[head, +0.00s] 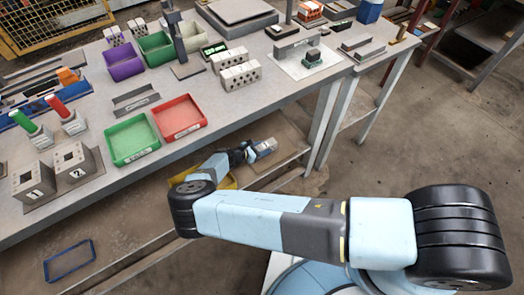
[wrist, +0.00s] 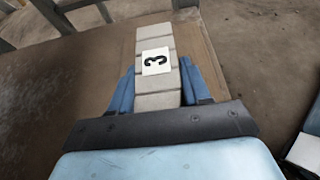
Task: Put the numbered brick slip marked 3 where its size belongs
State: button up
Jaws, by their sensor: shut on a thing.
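The brick slip marked 3 (wrist: 156,62) is a long pale grey piece with a white label. My gripper (wrist: 157,88) is shut on it, with a blue finger along each side. In the head view my gripper (head: 248,153) is low beside the bench front, near the lower shelf, and the slip's pale end (head: 264,147) shows.
The bench edge and legs (head: 322,118) are close to my arm. A yellow container (head: 230,182) is partly hidden behind my arm; a blue tray (head: 69,262) lies lower left.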

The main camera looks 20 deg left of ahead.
jog(key=shift+f, duration=0.85)
jog(key=o, duration=1.3)
jog(key=shift+c, duration=0.2)
jog(key=v, duration=1.2)
jog(key=shift+s+d, duration=0.1)
jog(key=shift+d+r, duration=0.1)
jog(key=shift+r, duration=0.05)
